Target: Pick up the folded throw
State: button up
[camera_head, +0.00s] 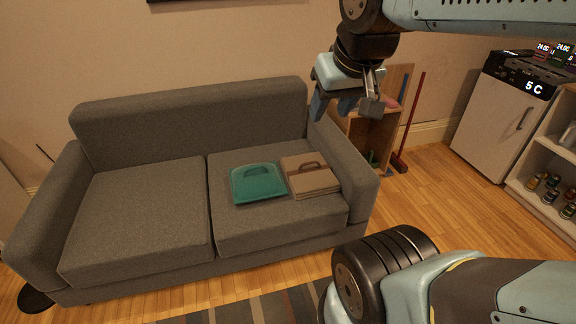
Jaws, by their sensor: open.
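A brown folded item with layered edges and a darker loop on top, likely the folded throw (313,180), lies flat on the sofa's right seat cushion. A flat teal item (257,184) with a raised loop lies just left of it, very close; I cannot tell if they touch. My gripper (345,107) hangs in the air above and to the right of both, in front of the sofa's right end in the picture. Its fingers are apart with nothing between them. Neither item is hidden.
The grey sofa (140,215) has a bare left seat, with an armrest (345,165) right of the throw. Behind it stand a wooden box shelf (365,140) and a red broom (410,120). A white fridge (495,120) and shelves are at right. A striped rug (250,308) lies in front.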

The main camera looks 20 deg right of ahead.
aim_at(308, 175)
jog(key=u, duration=0.3)
jog(key=i, duration=0.9)
jog(key=z, duration=0.45)
